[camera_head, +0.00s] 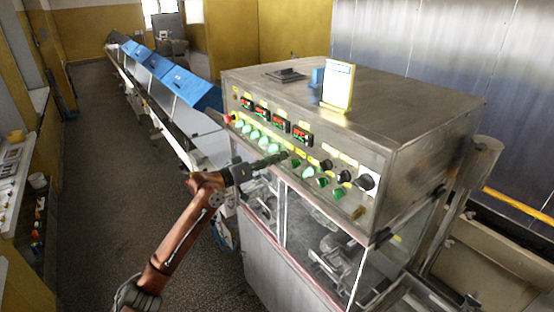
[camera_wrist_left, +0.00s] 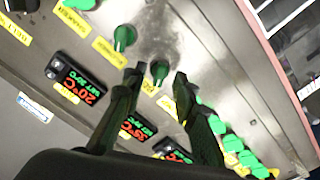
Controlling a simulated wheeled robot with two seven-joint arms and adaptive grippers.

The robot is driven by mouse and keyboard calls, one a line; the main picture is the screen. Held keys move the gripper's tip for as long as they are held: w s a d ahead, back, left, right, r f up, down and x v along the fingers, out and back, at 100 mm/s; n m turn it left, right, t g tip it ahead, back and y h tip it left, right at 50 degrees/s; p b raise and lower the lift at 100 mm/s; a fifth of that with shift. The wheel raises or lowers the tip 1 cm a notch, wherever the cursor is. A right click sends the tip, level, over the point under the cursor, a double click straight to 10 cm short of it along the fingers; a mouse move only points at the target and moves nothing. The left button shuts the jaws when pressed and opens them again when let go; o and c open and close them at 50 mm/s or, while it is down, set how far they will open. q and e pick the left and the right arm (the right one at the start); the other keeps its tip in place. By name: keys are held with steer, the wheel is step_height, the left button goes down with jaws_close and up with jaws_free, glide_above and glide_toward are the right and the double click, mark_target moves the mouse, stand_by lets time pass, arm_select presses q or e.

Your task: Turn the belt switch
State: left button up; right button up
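The control panel (camera_head: 310,150) on the steel machine carries a row of green knobs, and I cannot tell which one is the belt switch. My left gripper (camera_head: 286,155) reaches the panel at the near end of this row, by a green knob (camera_head: 296,163). In the left wrist view the gripper (camera_wrist_left: 156,77) is open, its two dark fingers apart. A green knob (camera_wrist_left: 160,71) shows between the fingertips. I cannot tell whether they touch it. A second green knob (camera_wrist_left: 124,38) sits just beyond, clear of the fingers. My right gripper is not in view.
Several red and green displays (camera_head: 280,125) sit above the knobs, and lit green buttons (camera_head: 254,135) line the panel on the left. Black knobs (camera_head: 344,176) are to the right. A conveyor with blue covers (camera_head: 190,87) runs back left. The floor (camera_head: 100,180) is open at left.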

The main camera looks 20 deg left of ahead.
arm_select(q)
steer(key=v, duration=1.1)
steer(key=shift+s+a, duration=0.1)
